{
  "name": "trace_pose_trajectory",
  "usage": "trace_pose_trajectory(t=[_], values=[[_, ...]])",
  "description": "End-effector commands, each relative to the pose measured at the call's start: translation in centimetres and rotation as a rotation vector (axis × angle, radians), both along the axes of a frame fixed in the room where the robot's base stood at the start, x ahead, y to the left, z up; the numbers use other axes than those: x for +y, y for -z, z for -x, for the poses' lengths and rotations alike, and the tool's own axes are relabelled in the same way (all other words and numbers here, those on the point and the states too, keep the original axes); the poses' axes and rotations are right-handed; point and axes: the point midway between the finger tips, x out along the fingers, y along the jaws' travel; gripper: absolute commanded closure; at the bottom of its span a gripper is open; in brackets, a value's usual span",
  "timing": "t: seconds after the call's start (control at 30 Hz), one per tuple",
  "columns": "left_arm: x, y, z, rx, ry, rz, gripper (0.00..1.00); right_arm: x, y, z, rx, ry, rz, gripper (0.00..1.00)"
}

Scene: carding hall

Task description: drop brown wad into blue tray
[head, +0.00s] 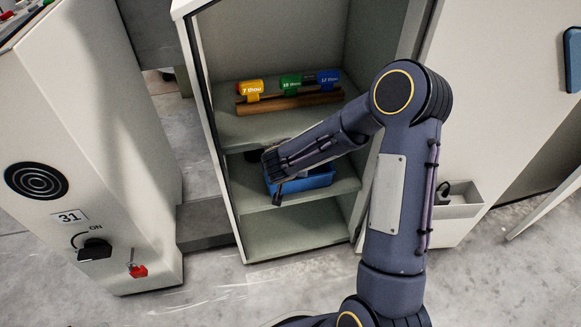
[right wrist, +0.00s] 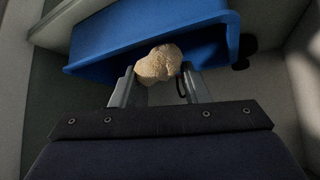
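The brown wad (right wrist: 158,65), a pale tan fuzzy lump, sits between the fingertips of my right gripper (right wrist: 158,75) in the right wrist view and fills the gap between them. The blue tray (right wrist: 105,35) lies just beyond and around it there; I cannot tell whether the wad touches the tray. In the head view the blue tray (head: 318,180) stands on the middle shelf, partly hidden by my right gripper (head: 279,193), which reaches down at its left front. The wad is hidden in that view. My left gripper is not in view.
Yellow, green and blue tagged pieces (head: 290,86) lie with a brown bar (head: 290,102) on the shelf above. The cabinet's left wall (head: 208,110) stands close beside the tray. The bottom of the cabinet (head: 295,230) is empty. A grey machine housing (head: 90,130) stands at left.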

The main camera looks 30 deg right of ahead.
Motion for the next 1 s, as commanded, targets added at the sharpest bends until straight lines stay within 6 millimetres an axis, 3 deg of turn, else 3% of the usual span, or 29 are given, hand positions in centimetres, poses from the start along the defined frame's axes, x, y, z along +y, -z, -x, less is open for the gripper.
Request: trace_pose_trajectory(t=[0.1,0.47,0.63,1.0], values=[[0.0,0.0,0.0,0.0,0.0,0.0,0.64,0.0,0.0,0.0,0.0,0.0,0.0,0.45],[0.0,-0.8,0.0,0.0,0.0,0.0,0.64,0.0,-0.5,0.0,0.002,0.001,-0.001,0.45],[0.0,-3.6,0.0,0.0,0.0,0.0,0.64,0.0,-2.1,0.0,0.003,0.001,-0.001,0.45],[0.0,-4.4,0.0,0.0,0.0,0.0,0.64,3.5,-8.1,4.5,-0.003,-0.003,0.001,0.45]])
